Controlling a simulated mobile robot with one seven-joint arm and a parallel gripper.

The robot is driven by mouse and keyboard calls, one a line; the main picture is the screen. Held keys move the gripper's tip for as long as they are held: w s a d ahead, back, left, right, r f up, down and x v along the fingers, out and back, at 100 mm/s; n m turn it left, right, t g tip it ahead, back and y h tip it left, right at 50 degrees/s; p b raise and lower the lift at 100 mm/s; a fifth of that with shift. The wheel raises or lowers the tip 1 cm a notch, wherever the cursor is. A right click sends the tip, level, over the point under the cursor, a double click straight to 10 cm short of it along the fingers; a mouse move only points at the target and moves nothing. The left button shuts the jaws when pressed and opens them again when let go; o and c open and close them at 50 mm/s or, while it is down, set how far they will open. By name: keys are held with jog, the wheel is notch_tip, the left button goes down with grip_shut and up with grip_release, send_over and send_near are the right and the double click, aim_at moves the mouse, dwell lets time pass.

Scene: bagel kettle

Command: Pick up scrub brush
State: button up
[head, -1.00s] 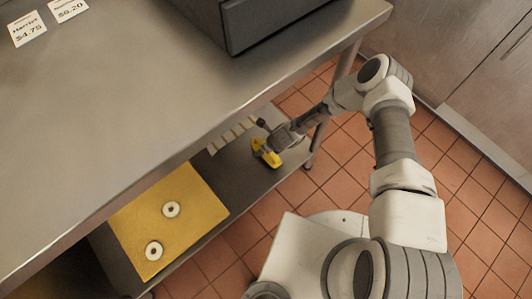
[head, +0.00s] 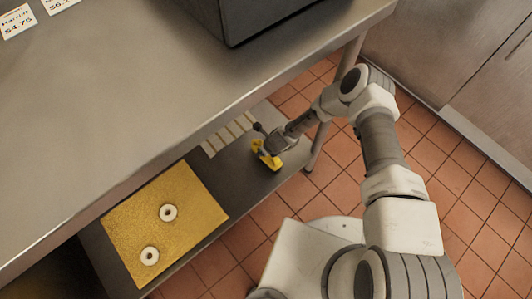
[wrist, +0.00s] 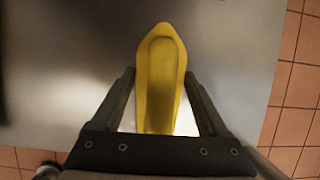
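The yellow scrub brush (head: 267,155) lies on the lower shelf under the steel counter, near the shelf's right end. My gripper (head: 271,148) is down at the brush, reaching in from the right. In the wrist view the brush (wrist: 161,75) points away between the two fingers of my gripper (wrist: 160,72). The fingertips lie close to its sides, with narrow bright gaps showing lower down, so the gripper looks open around it. Whether either tip touches the brush is hard to tell. The near end of the brush is hidden behind the gripper body.
The steel counter (head: 130,110) overhangs the lower shelf (head: 225,172). A dark box-shaped appliance (head: 275,18) stands on it. A gold board (head: 190,225) with two white rings lies left of the brush, and pale strips (head: 228,133) lie behind. A table leg (head: 322,140) stands close right of my gripper.

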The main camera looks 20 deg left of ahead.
jog(key=c, duration=0.7)
jog(key=shift+c, duration=0.2)
jog(key=shift+r+p, duration=0.3)
jog(key=shift+r, duration=0.2)
notch_tip(320, 180, up, 4)
jog(key=shift+p, duration=1.15)
jog(key=s+d+r+p, duration=0.3)
jog(key=d+r, duration=0.3)
jog(key=d, duration=0.5)
jog(key=shift+d+p, duration=0.15)
jog(key=shift+p, duration=0.4)
jog(key=shift+s, duration=0.1)
